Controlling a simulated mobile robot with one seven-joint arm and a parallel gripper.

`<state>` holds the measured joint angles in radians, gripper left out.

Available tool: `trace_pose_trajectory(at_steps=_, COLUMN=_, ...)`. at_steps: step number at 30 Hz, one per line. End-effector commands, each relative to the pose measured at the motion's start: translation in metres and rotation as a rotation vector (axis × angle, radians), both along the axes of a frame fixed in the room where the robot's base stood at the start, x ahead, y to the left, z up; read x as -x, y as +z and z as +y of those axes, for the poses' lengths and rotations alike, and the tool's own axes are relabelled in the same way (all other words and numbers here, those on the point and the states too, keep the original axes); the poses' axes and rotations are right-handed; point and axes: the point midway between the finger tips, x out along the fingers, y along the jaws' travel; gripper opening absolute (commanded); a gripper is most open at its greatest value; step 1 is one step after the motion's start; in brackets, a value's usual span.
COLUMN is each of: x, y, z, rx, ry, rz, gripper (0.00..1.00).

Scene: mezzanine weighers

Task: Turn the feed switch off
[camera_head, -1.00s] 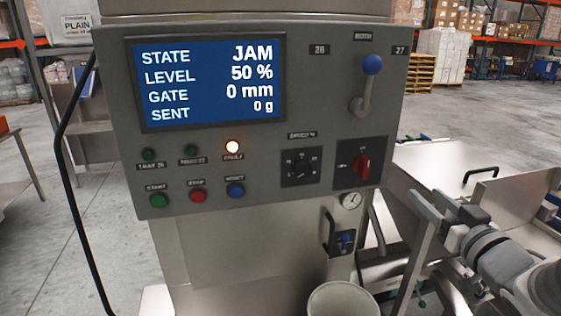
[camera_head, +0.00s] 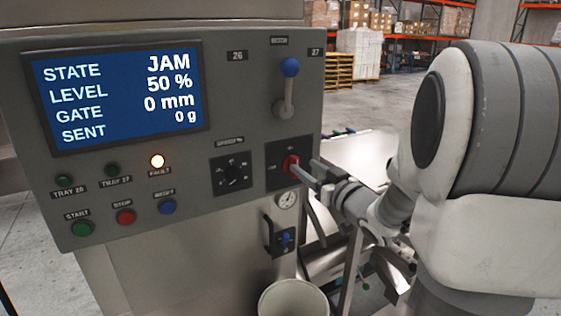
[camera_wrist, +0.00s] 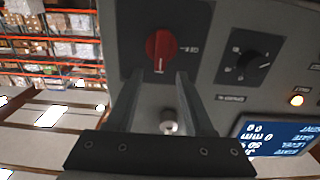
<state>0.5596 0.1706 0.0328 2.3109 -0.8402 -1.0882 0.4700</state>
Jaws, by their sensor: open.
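A red rotary switch (camera_head: 291,163) sits on a black square plate at the right of the grey control panel, and I take it for the feed switch; its label is too small to read. The red knob also shows in the wrist view (camera_wrist: 161,47), with a white line on its face. My gripper (camera_head: 313,173) is close in front of the switch, at its right in the head view. In the wrist view my gripper (camera_wrist: 157,80) is open, its two fingers apart and pointing toward the knob, with nothing between the tips. Contact cannot be told.
A black selector dial (camera_head: 232,174) is left of the switch. A blue-knobbed lever (camera_head: 287,95) stands above. The screen (camera_head: 120,95) reads JAM, gate 0 mm, and an amber fault lamp (camera_head: 157,161) is lit.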

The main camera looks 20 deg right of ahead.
Motion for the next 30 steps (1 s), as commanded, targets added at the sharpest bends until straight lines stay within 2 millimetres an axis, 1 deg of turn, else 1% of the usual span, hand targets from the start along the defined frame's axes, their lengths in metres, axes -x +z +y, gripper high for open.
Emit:
trace_pose_trajectory(at_steps=1, x=-0.009, y=0.000, z=0.003, rx=-0.001, ry=0.002, rz=0.000, gripper=0.53)
trace_pose_trajectory(at_steps=3, x=-0.019, y=0.001, z=0.004, rx=0.000, ry=0.002, rz=0.000, gripper=0.53)
trace_pose_trajectory(at_steps=7, x=-0.031, y=0.000, z=0.006, rx=0.000, ry=0.001, rz=0.000, gripper=0.53)
trace_pose_trajectory(at_steps=11, x=-0.035, y=0.000, z=0.007, rx=0.000, ry=0.000, rz=-0.001, gripper=0.53)
trace_pose_trajectory(at_steps=18, x=-0.036, y=0.000, z=0.007, rx=0.000, ry=0.000, rz=0.000, gripper=0.53)
trace_pose_trajectory(at_steps=20, x=-0.035, y=0.000, z=0.007, rx=0.000, ry=0.000, rz=0.000, gripper=0.42)
trace_pose_trajectory(at_steps=24, x=-0.035, y=0.000, z=0.007, rx=0.000, ry=-0.001, rz=0.000, gripper=0.17)
trace_pose_trajectory(at_steps=27, x=-0.035, y=0.000, z=0.007, rx=0.000, ry=0.000, rz=0.000, gripper=0.00)
trace_pose_trajectory(at_steps=30, x=-0.035, y=0.000, z=0.007, rx=0.000, ry=0.000, rz=0.000, gripper=0.00)
